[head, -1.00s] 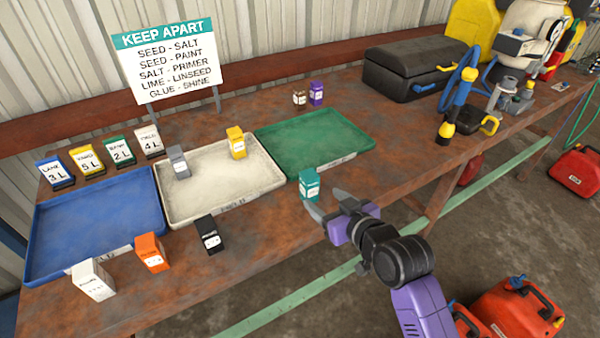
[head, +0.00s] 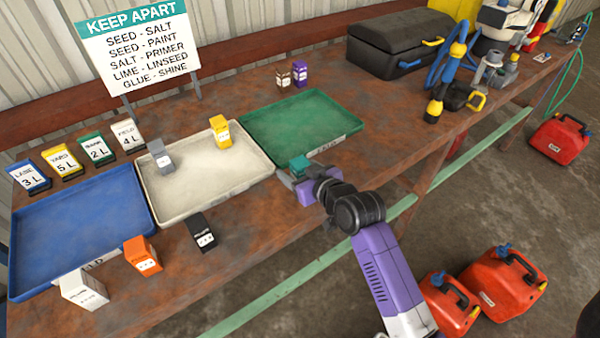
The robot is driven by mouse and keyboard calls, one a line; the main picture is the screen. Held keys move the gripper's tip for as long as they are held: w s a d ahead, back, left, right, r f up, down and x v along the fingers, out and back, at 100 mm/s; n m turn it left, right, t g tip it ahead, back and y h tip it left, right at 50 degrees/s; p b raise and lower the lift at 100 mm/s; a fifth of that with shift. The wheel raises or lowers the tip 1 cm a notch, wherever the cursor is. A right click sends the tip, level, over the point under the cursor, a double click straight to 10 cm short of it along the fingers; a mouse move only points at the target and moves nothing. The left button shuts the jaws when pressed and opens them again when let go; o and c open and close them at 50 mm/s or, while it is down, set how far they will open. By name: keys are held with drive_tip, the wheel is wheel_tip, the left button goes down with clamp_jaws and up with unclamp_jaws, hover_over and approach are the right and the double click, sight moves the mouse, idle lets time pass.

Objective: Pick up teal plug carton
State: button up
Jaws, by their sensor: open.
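The teal plug carton (head: 300,164) stands on the rusty bench, just in front of the green tray (head: 352,134). Only its upper part shows; my gripper hides the lower part. My gripper (head: 292,178) is open and reaches the carton from the front right. One finger shows at the carton's left side; the other finger is hidden, so I cannot tell whether either touches it.
A cream tray (head: 262,172) holds a grey carton (head: 161,155) and a yellow carton (head: 220,130). A blue tray (head: 78,225) is empty. Black (head: 201,232), orange (head: 142,255) and white (head: 84,288) cartons stand along the front edge. Brown and purple cartons stand behind the green tray.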

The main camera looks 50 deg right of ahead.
drive_tip(key=shift+w+d+f, duration=0.15)
drive_tip(key=shift+w+f, duration=0.1)
drive_tip(key=shift+w, duration=0.2)
drive_tip(key=c, duration=1.3)
clamp_jaws()
drive_tip(key=shift+r, duration=0.15)
